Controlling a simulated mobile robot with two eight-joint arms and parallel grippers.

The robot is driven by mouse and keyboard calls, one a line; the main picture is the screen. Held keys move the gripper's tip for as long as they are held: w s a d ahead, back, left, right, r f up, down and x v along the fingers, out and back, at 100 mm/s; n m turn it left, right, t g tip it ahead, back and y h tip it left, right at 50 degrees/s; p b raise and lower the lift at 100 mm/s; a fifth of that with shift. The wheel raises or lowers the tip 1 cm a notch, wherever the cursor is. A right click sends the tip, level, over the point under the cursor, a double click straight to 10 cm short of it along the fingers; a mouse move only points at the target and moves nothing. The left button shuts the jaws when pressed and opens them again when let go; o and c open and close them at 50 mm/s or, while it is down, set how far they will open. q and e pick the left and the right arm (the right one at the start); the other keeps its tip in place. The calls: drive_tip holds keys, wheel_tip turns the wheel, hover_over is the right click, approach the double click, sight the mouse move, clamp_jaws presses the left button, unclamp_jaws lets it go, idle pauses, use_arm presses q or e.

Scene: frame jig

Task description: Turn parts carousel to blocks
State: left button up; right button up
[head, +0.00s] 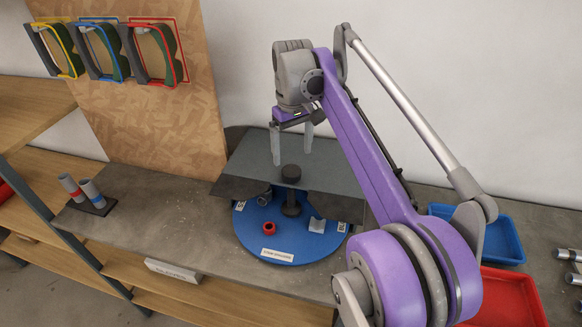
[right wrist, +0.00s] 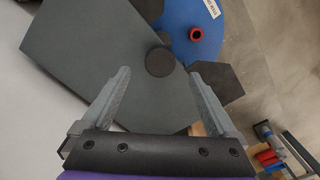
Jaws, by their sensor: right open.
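The parts carousel is a round blue turntable (head: 262,240) on the grey bench, with a dark grey cover (head: 245,180) over its back part. A dark knob (head: 291,173) stands up at the cover's front edge, above a dark post (head: 290,205). A red ring (head: 269,228) and a light grey angled piece (head: 317,225) lie on the blue disc. My right gripper (head: 292,145) is open and empty above the cover. In the right wrist view the knob (right wrist: 160,62) lies between and beyond the open fingers (right wrist: 158,95). My left gripper is not in view.
A blue tray (head: 480,236) and a red tray (head: 505,300) are at the right, partly behind my arm. A small dark stand with two cylinders (head: 92,195) is at the left.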

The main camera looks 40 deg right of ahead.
sight(291, 170)
wheel_tip(291, 170, down, 6)
drive_tip(key=shift+w+f, duration=0.15)
drive_tip(key=shift+c, duration=0.3)
clamp_jaws()
idle(0.4)
